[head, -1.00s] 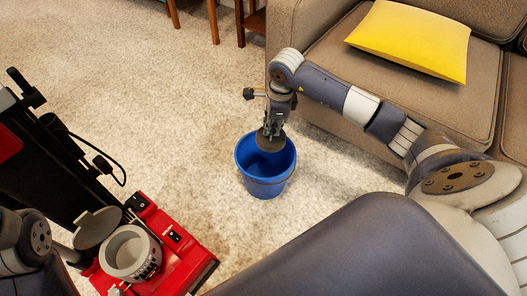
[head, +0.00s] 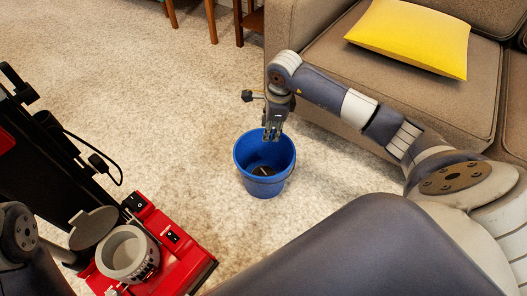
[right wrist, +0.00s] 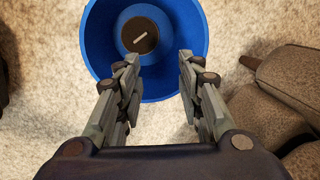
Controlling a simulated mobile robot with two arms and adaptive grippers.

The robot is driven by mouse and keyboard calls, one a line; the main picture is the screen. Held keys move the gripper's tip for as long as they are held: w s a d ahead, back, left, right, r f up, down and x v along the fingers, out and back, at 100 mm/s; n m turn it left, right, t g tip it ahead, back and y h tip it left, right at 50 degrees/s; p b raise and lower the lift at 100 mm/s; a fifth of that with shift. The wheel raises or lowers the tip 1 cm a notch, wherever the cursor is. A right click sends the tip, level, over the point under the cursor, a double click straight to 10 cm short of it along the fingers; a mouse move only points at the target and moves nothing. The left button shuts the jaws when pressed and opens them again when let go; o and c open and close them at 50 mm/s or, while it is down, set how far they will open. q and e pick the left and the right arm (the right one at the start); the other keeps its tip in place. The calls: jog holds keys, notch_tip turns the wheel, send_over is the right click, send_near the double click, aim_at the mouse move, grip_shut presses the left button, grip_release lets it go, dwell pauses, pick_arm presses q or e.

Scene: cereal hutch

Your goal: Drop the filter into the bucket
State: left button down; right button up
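The blue bucket (head: 265,184) stands upright on the carpet in the head view, and its rim and inside show in the right wrist view (right wrist: 195,70). The filter (head: 262,169), a dark round disc with a light bar across it, lies inside on the bucket's bottom; it also shows in the right wrist view (right wrist: 140,36). My right gripper (head: 271,137) is above the bucket's far rim, pointing down. In the right wrist view its fingers (right wrist: 158,62) are apart with nothing between them. My left arm shows at the lower left edge, but its gripper is not visible.
A red machine (head: 185,245) with a white cylindrical cup (head: 126,255) and an open grey lid (head: 93,228) stands at the lower left. A brown sofa (head: 330,45) with a yellow cushion (head: 412,37) is at the upper right. Wooden furniture legs (head: 211,20) stand at the back. Carpet left of the bucket is clear.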

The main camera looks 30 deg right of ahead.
notch_tip(320, 180, up, 12)
jog(key=s, duration=0.2)
jog(key=shift+d+f, duration=0.15)
dwell(0.5)
